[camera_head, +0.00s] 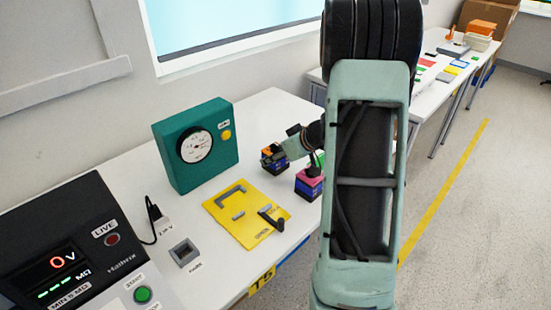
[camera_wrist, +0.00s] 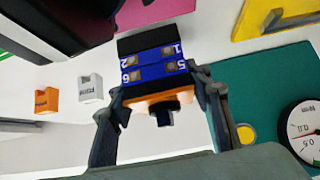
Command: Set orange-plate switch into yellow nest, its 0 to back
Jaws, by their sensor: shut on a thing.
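The orange-plate switch (camera_wrist: 168,99) has a blue body with numbered terminals and a black knob. My gripper (camera_wrist: 160,92) is shut on it, one finger on each side. In the head view the orange-plate switch (camera_head: 279,165) is at my gripper (camera_head: 273,158), behind and right of the yellow nest plate; I cannot tell whether it touches the table. The 0 mark cannot be read.
A pink-plate switch (camera_head: 310,181) stands right of the held one, near my arm. A green gauge box (camera_head: 215,165) stands behind the nest. A grey square socket (camera_head: 184,253) and a black meter box (camera_head: 70,250) are to the left. My arm hides the table's right part.

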